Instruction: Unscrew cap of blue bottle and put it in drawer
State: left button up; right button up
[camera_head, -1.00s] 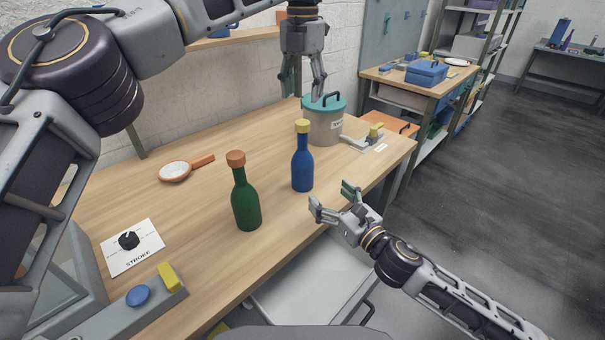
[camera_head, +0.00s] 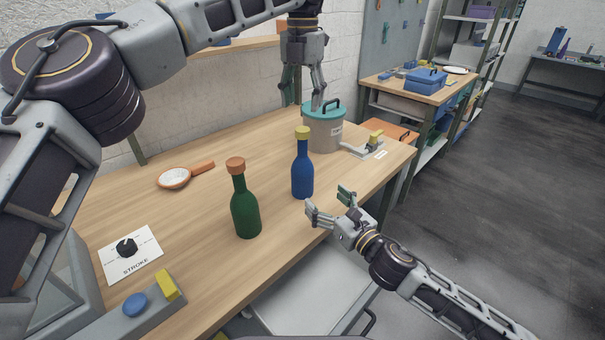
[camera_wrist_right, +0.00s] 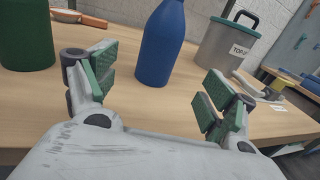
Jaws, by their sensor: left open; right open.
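The blue bottle (camera_head: 302,175) stands upright on the table with its yellow cap (camera_head: 302,132) on top. In the right wrist view the blue bottle (camera_wrist_right: 160,45) shows beyond and between the open fingers, its top cut off. My right gripper (camera_head: 328,203) is open and empty at the table's front edge, apart from the bottle; it also shows in the right wrist view (camera_wrist_right: 155,90). My left gripper (camera_head: 303,92) is open and empty, pointing down above the table's back, near the lidded pot. A pale drawer (camera_head: 312,290) stands open below the table's front edge.
A green bottle (camera_head: 245,210) with an orange cap stands left of the blue one.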

aim_at(302, 178)
jog(key=shift+x, duration=6.05)
